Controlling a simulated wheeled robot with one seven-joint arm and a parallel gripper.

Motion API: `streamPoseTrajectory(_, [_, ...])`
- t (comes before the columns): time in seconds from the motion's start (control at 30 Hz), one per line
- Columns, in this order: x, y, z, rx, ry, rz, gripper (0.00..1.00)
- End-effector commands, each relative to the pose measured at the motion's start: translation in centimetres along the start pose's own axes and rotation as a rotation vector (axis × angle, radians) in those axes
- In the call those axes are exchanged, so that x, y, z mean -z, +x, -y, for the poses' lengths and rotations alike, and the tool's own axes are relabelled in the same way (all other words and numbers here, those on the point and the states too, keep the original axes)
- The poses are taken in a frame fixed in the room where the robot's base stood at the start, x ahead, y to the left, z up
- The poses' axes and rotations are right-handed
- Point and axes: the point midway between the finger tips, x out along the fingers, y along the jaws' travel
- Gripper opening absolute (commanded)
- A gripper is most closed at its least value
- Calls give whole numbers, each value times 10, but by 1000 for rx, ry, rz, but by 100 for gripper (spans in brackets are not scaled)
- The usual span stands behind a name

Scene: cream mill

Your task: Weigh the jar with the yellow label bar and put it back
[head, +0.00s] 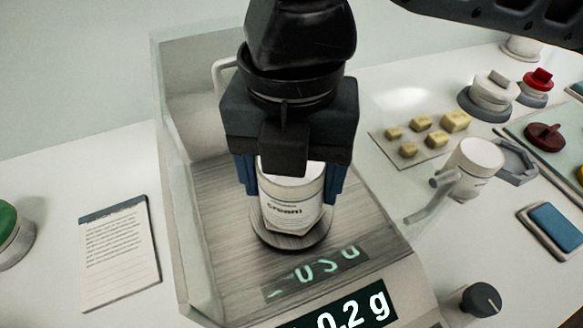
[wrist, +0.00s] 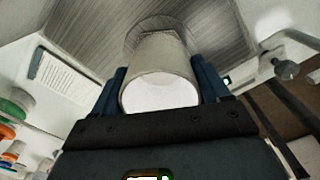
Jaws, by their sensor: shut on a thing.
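My gripper (head: 291,188) is shut on a white jar (head: 290,212) with the word "cream" on its label. A blue finger sits on each side of the jar. The wrist view shows the same jar (wrist: 161,72) from its top end between the fingers. No yellow bar shows on the visible part of its label. The jar is upright over the round pan (head: 263,238) of the scale; I cannot tell if it touches. The scale display (head: 352,308) is partly cut off and shows "0.2 g".
Clear walls (head: 172,200) stand around the pan. Another white jar (head: 474,166) stands to the right, by a grey arm-like holder (head: 430,204). Yellow blocks (head: 422,123) lie behind it. A notepad (head: 119,252) lies left of the scale, and a dark knob (head: 481,299) is at front right.

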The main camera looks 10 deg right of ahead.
Motion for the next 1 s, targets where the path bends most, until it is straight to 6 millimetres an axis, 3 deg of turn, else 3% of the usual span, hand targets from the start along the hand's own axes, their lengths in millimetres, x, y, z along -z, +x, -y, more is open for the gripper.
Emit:
streamPoseTrajectory(0.57, [0, 5, 0, 0, 0, 0, 44])
streamPoseTrajectory(0.6, [0, 5, 0, 0, 0, 0, 78])
streamPoseTrajectory(0.83, [0, 5, 0, 0, 0, 0, 100])
streamPoseTrajectory(1.0, [0, 5, 0, 0, 0, 0, 100])
